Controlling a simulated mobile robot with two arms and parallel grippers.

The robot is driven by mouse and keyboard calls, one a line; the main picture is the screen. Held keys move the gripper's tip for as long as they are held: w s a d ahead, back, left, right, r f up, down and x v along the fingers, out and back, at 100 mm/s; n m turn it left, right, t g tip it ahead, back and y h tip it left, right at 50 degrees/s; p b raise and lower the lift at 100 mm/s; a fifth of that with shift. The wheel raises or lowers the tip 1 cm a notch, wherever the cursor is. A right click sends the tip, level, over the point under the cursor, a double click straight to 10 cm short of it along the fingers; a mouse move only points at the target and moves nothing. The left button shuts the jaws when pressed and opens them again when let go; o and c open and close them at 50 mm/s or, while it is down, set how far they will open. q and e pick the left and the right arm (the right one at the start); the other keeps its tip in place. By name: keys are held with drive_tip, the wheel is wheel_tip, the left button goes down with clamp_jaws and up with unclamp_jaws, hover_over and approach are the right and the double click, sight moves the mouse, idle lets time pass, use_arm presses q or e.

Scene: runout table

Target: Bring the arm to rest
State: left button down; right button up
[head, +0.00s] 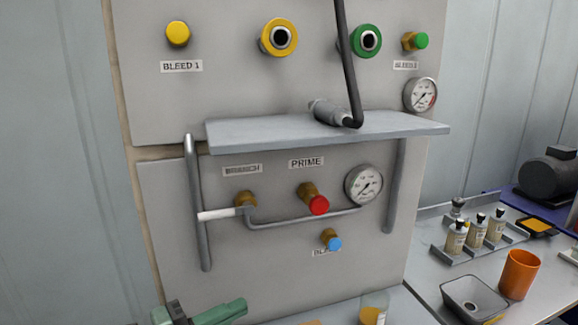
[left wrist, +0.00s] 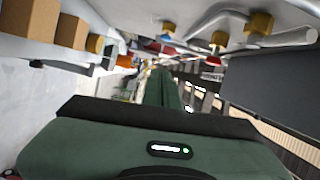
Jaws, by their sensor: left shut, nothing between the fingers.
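My left gripper (head: 236,306) shows at the bottom edge of the head view, green with dark parts, low in front of the grey panel (head: 285,275). Most of its arm is cut off by the frame. In the left wrist view its green body fills the lower part, and its green fingers (left wrist: 170,88) are together with nothing between them. A small green light is lit on the body. The gripper is apart from the valves and pipes on the panel. My right gripper is not in either view.
The panel carries a shelf (head: 330,130) with a hose end on it, a white-handled lever (head: 217,214), a red knob (head: 319,205), a blue knob (head: 335,244) and gauges. An orange cup (head: 519,274), a grey tray (head: 474,297) and bottles stand right.

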use_arm(q)
drive_tip(key=s+a+f+n+y, duration=0.2)
drive_tip(key=f+n+y, duration=0.4)
drive_tip(key=f+n, duration=0.25)
drive_tip(key=s+a+f+n+y, duration=0.25)
drive_tip(key=f+n+y, duration=0.35)
drive_tip(key=n, duration=0.4)
drive_tip(key=s+a+f+n+g+y, duration=0.1)
drive_tip(key=s+a+f+n+g, duration=0.2)
drive_tip(key=s+f, duration=0.45)
drive_tip(key=s+a+f+n+g+y, duration=0.1)
drive_tip(key=s+a+f+n+g, duration=0.25)
drive_tip(key=s, duration=0.75)
drive_tip(key=s+f+g, duration=0.2)
drive_tip(key=s+f, duration=0.1)
drive_tip(key=f, duration=2.7)
drive_tip(key=s+a+f+g, duration=0.1)
drive_tip(key=s+a+f, duration=0.1)
drive_tip(key=s+f, duration=1.1)
drive_tip(key=s, duration=0.3)
drive_tip(key=shift+f+y, duration=0.2)
drive_tip(key=shift+y, duration=0.1)
